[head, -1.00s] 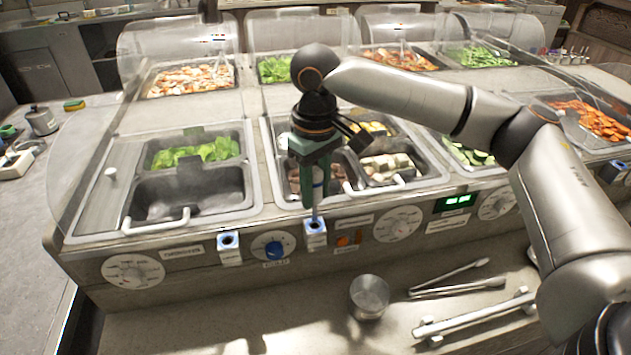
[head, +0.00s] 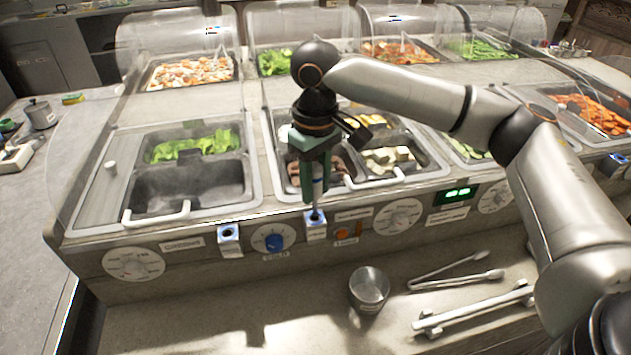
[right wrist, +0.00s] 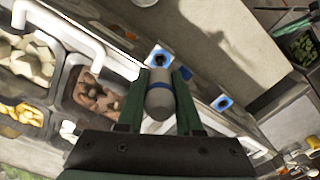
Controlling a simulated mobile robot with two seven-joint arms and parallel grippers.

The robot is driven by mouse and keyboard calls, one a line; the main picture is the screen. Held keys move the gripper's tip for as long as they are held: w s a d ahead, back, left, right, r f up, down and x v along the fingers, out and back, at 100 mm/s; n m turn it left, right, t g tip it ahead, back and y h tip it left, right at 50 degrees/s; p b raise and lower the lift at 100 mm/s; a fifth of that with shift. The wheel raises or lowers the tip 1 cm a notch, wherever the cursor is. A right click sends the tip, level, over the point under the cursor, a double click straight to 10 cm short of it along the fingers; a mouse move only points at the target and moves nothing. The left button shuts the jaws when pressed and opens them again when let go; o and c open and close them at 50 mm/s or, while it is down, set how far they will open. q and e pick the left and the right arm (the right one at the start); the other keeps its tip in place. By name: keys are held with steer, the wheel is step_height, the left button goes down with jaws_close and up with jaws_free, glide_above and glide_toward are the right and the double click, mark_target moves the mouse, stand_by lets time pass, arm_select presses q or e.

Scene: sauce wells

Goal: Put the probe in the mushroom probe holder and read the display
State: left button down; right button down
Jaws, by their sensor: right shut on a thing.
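My right gripper (head: 315,192) is shut on the probe (head: 317,187), a grey handle with a blue band and a thin shaft. It holds the probe upright, with the tip at the mouth of a blue-topped white holder (head: 316,217) on the front panel, in front of the pan of brown pieces that look like mushrooms. I cannot tell how deep the tip is. In the right wrist view the probe handle (right wrist: 160,97) hides its own tip, and the holder (right wrist: 159,57) shows just beyond it. The green display (head: 458,194) is lit; its digits are too small to read. My left gripper is not in view.
A second blue-topped holder (head: 229,235) stands left of a blue knob (head: 274,242). Orange switches and dials line the panel. Pan handles rise close behind the gripper.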

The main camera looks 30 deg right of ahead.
mark_target(315, 166)
steer(key=shift+f, duration=2.6)
stand_by(0.4)
stand_by(0.3)
steer(key=c, duration=0.5)
jaws_free()
steer(key=shift+r, duration=0.2)
step_height(315, 166, up, 12)
steer(key=shift+s+a+r, duration=0.1)
stand_by(1.6)
